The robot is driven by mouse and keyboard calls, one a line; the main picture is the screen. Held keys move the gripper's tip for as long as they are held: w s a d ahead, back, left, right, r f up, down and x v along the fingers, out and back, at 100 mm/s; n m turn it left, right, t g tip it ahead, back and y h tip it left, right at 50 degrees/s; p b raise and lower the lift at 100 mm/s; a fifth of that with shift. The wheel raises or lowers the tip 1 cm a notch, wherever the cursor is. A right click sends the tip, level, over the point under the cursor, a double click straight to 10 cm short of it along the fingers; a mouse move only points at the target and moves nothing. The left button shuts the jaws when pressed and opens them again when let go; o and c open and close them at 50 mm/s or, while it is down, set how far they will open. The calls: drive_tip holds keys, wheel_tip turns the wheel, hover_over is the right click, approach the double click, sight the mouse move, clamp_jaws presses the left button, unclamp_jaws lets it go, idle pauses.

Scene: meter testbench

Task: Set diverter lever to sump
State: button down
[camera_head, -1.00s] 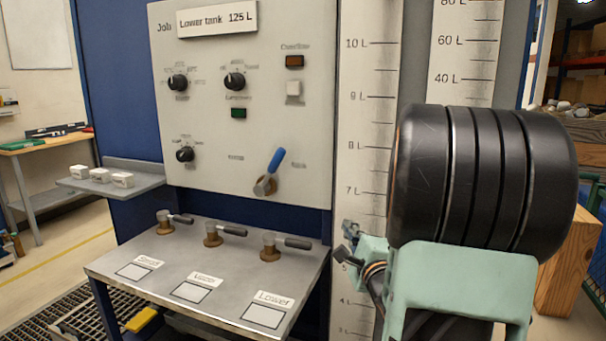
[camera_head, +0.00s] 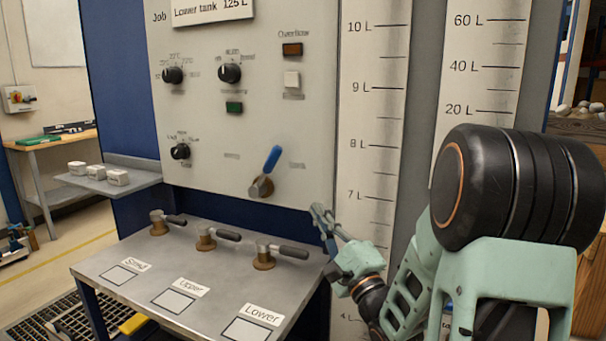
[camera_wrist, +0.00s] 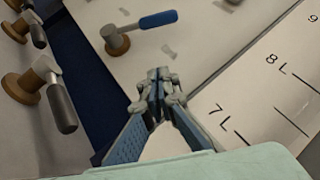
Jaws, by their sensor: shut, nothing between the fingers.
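The diverter lever, with a blue handle (camera_head: 272,159) on a metal hub (camera_head: 261,187), sits low on the grey panel. Its handle tilts up and to the right, toward a blurred label on the right; another blurred label lies to the left. In the wrist view the blue lever (camera_wrist: 158,19) is ahead of my gripper, upper left. My gripper (camera_head: 318,212) is below and to the right of the lever, near the panel's lower right corner, apart from it. In the wrist view my gripper (camera_wrist: 157,75) has its fingers together and empty.
Three valves with dark handles, marked Sump, Upper and Lower, stand on the bench (camera_head: 140,293) below; the Lower valve (camera_head: 265,255) is nearest my gripper. Knobs and small buttons sit higher on the panel. Scale strips (camera_head: 375,100) stand to the right.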

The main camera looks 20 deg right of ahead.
drive_tip(key=shift+a+r+y, duration=0.2)
drive_tip(key=shift+y, duration=0.2)
approach(267, 172)
drive_tip(key=w+d+r, duration=0.2)
drive_tip(key=w+d, duration=0.2)
drive_tip(key=d, duration=0.1)
drive_tip(key=shift+w+a+r+b, duration=0.3)
drive_tip(key=shift+w+a+r, duration=0.25)
drive_tip(key=shift+a, duration=0.25)
drive_tip(key=shift+w+a+r+b, duration=0.25)
drive_tip(key=shift+w+a+r, duration=0.3)
drive_tip(key=shift+a, duration=0.2)
drive_tip(key=shift+r+n+p, duration=0.2)
drive_tip(key=shift+n+p, duration=0.1)
drive_tip(key=shift+w+a+r+p, duration=0.1)
drive_tip(key=shift+r+p, duration=0.05)
drive_tip(key=shift+p, duration=0.35)
